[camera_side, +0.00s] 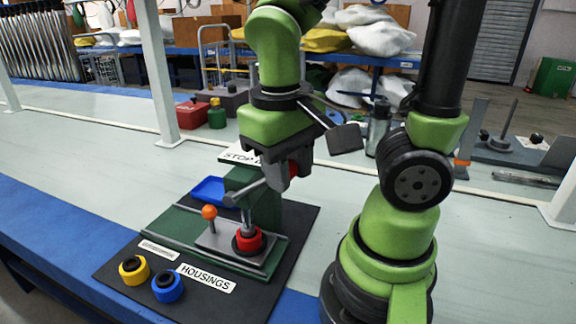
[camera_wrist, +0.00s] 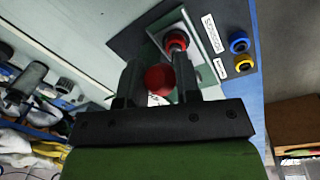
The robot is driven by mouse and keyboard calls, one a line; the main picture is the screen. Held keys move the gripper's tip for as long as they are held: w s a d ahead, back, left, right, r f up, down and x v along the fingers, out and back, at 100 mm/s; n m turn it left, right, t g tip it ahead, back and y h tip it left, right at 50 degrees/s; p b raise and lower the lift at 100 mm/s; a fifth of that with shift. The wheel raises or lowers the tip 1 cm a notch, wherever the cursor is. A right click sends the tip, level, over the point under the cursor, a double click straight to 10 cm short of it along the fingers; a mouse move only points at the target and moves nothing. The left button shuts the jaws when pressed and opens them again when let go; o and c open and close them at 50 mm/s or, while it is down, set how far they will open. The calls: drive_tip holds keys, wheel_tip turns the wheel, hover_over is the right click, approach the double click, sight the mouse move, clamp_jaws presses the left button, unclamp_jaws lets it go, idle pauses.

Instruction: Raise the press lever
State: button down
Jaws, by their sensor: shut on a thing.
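The green press (camera_side: 240,178) stands on a dark mat, with a grey lever bar (camera_side: 250,190) running from its head toward my gripper. My gripper (camera_side: 287,174) is shut on the lever's red knob (camera_side: 294,168). In the wrist view the round red knob (camera_wrist: 159,78) sits between the two fingers. A red housing (camera_side: 248,241) stands on the grey plate under the press's ram, and the ram's shaft reaches down to it. Whether they touch is unclear. The housing also shows in the wrist view (camera_wrist: 175,42). My fingers partly hide the knob in the side view.
Yellow (camera_side: 134,269) and blue (camera_side: 168,286) housings stand at the mat's front by the "HOUSINGS" label. An orange ball handle (camera_side: 209,212) stands on the plate's left. A blue tray (camera_side: 210,190) lies behind it. The pale table to the left is clear.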

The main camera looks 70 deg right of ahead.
drive_tip(key=shift+w+r, duration=0.1)
drive_tip(key=shift+w+r+g, duration=0.45)
drive_tip(key=shift+g, duration=0.15)
drive_tip(key=w+r+g, duration=0.1)
drive_tip(key=w+g, duration=0.1)
drive_tip(key=w+r+g, duration=0.1)
drive_tip(key=g, duration=0.1)
drive_tip(key=w+r+g, duration=0.1)
drive_tip(key=w+g, duration=0.1)
drive_tip(key=shift+w, duration=0.3)
drive_tip(key=shift+w+r+g, duration=0.2)
drive_tip(key=shift+w+g, duration=1.1)
drive_tip(key=shift+w, duration=0.15)
drive_tip(key=c, duration=0.8)
unclamp_jaws()
drive_tip(key=shift+r, duration=0.1)
